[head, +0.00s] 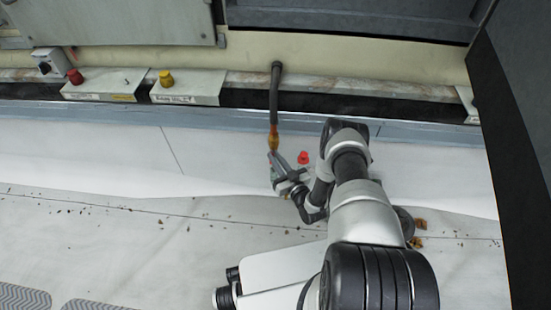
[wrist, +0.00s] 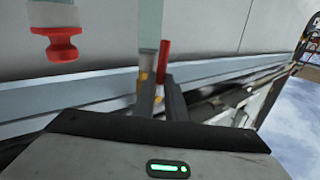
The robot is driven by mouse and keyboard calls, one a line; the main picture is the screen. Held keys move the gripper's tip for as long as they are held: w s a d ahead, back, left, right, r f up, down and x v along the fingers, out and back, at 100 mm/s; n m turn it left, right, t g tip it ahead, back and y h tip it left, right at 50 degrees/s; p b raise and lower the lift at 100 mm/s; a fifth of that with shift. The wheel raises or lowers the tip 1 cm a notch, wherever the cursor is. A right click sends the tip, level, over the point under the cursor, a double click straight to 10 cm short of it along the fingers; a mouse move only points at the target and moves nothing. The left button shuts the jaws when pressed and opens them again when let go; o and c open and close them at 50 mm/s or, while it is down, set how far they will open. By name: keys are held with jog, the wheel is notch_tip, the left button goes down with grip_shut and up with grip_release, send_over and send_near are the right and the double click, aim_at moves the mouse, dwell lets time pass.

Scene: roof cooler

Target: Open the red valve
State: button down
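A red round knob (head: 303,157) sits on the white surface just right of my gripper in the head view. The wrist view shows a red flanged knob (wrist: 62,46) on a pale stem at the upper left, apart from the fingers. A red upright handle (wrist: 164,61) stands close behind the fingers in the wrist view; I cannot tell whether they touch it. My gripper (head: 274,160) is at the lower end of a dark hose with an orange-yellow fitting (head: 274,138). Its fingers (wrist: 160,103) look close together, but their gap and contact are unclear.
A dark hose (head: 275,95) hangs from the beige wall above my gripper. Boxes with a red knob (head: 75,76) and a yellow knob (head: 166,78) line the ledge at left. A dark panel (head: 510,130) stands at right.

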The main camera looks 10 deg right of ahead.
jog(key=shift+d+n+g+p, duration=0.15)
jog(key=shift+n+g+p, duration=0.2)
jog(key=shift+n, duration=0.15)
jog(key=c, duration=1.8)
grip_release()
jog(key=shift+s, duration=0.15)
